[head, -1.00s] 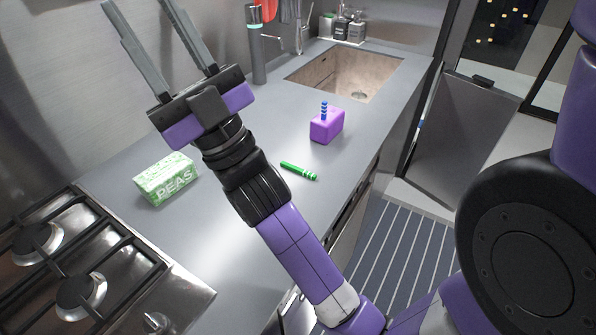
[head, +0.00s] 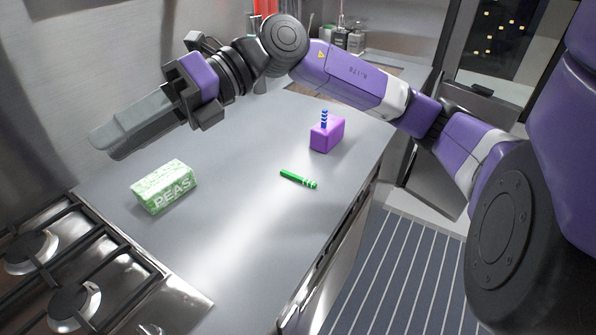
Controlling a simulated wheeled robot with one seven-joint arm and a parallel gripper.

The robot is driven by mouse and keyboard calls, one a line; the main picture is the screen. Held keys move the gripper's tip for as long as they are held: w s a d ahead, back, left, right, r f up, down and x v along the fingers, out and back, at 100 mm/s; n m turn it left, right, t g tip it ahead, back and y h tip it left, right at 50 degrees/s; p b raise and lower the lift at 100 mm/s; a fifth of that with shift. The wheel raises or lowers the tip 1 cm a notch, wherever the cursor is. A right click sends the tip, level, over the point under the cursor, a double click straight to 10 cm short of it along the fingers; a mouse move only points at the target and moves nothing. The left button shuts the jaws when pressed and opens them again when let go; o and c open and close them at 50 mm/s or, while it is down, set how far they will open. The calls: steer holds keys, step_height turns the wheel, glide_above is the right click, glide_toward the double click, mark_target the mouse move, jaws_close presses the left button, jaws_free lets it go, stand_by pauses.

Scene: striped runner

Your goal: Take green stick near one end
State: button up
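The green stick (head: 298,179) lies flat on the grey counter, with pale rings at its right end. My gripper (head: 108,140) is at the upper left in the head view, raised above the counter and pointing left, well away from the stick. Its two long grey fingers overlap from this angle, so the gap between them is hard to judge. Nothing shows in the fingers.
A purple block (head: 327,135) with a blue ringed peg (head: 324,118) stands behind the stick. A green PEAS box (head: 164,187) stands to the left, near the stove (head: 75,270). The counter (head: 245,230) around the stick is clear. My arm hides most of the sink.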

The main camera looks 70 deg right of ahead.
steer(key=s+d+f+m+g+h, duration=0.1)
steer(key=s+d+f+h, duration=0.1)
steer(key=d+f+h, duration=0.5)
steer(key=m+g+h, duration=0.3)
steer(key=g+h, duration=0.3)
steer(key=g, duration=0.1)
glide_toward(308, 181)
steer(key=shift+s+a+f, duration=0.1)
steer(key=shift+a, duration=0.2)
steer(key=shift+s+d+f, duration=0.1)
steer(key=shift+s+d, duration=0.05)
steer(key=shift+s, duration=0.15)
steer(key=shift+w+f+p, duration=0.2)
steer(key=shift+f+p, duration=0.05)
steer(key=shift+f, duration=1.65)
steer(key=shift+w+f+p, duration=0.2)
steer(key=shift+f+p, duration=0.05)
steer(key=shift+f, duration=1.65)
jaws_close()
